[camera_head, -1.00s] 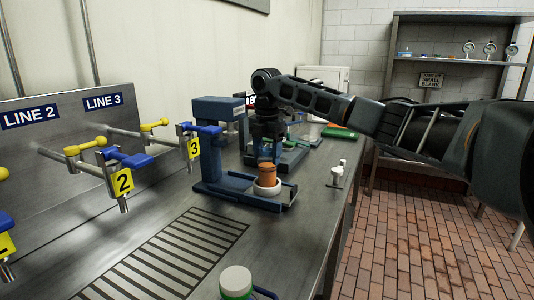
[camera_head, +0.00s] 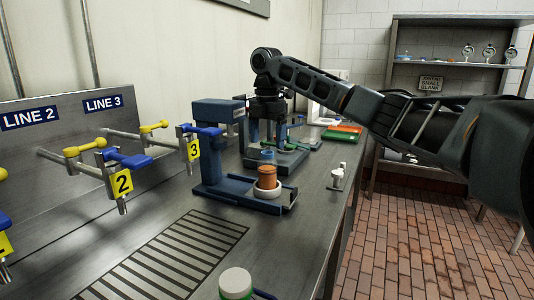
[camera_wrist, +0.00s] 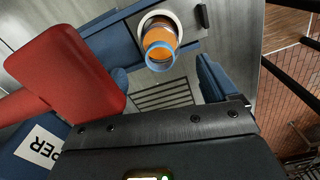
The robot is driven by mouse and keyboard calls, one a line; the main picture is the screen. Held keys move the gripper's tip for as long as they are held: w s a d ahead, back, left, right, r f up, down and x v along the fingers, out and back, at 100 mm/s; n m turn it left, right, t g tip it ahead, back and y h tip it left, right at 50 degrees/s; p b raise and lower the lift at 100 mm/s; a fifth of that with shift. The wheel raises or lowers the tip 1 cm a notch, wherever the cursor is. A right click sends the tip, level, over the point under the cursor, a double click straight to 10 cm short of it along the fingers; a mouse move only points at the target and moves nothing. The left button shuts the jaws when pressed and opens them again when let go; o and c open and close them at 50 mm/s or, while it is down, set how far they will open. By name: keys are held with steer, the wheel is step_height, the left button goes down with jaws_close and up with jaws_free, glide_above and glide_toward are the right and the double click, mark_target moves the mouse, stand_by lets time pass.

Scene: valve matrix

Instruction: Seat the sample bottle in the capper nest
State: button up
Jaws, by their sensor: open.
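The orange-brown sample bottle (camera_head: 267,174) with a blue top stands inside the white ring of the capper nest (camera_head: 267,191). It looks upright. The nest is on the base of the blue capper (camera_head: 212,150). In the wrist view the bottle (camera_wrist: 158,38) shows with its blue rim towards me, and the white nest ring (camera_wrist: 143,19) surrounds its lower end. Its bottom is hidden in the ring. My gripper (camera_head: 267,132) is open and empty, above the bottle and apart from it.
The red capper handle (camera_wrist: 75,75) lies close to my gripper at the left of the wrist view. Yellow and blue valve handles (camera_head: 125,159) stick out at left. A white-capped bottle (camera_head: 236,282) stands in front. A floor-like grating (camera_head: 170,255) marks clear bench.

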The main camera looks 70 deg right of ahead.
step_height(320, 180, up, 6)
steer(key=shift+r, duration=0.15)
stand_by(0.6)
